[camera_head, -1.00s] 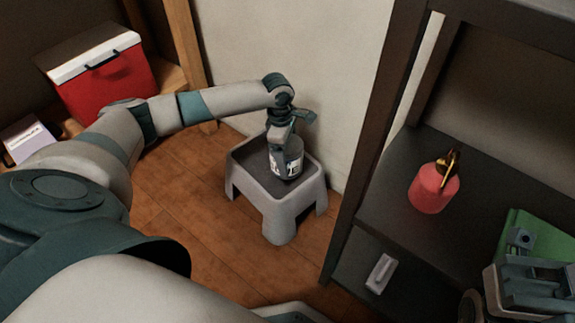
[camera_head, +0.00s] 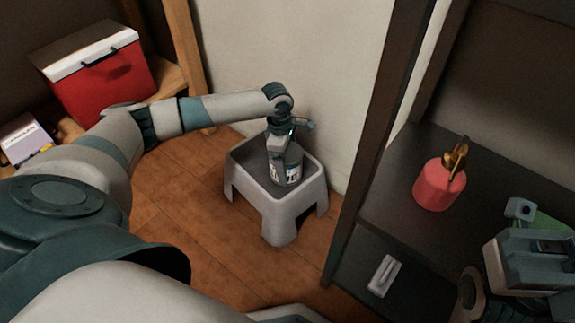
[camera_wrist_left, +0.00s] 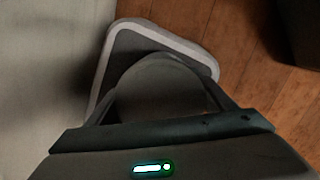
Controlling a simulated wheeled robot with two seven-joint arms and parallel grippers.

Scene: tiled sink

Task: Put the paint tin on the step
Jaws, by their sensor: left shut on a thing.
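The paint tin (camera_head: 292,166) is a small grey tin with a black-and-white label. It is upright over the top of the grey step (camera_head: 274,205), which stands on the floor by the wall. My left gripper (camera_head: 283,148) is shut on the tin from above. In the left wrist view the tin (camera_wrist_left: 160,92) shows as a dark round top between the fingers, with the step's pale rim (camera_wrist_left: 150,27) around it. I cannot tell whether its base touches the step. My right gripper (camera_head: 530,255) is at the lower right, by the shelf; its jaws are unclear.
A dark shelf unit (camera_head: 400,205) on the right holds a red can (camera_head: 438,187) with a brass top, a green thing (camera_head: 549,224) and a small pale object (camera_head: 384,276) lower down. A red cooler (camera_head: 105,80) stands at the left. The wooden floor (camera_head: 190,245) before the step is clear.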

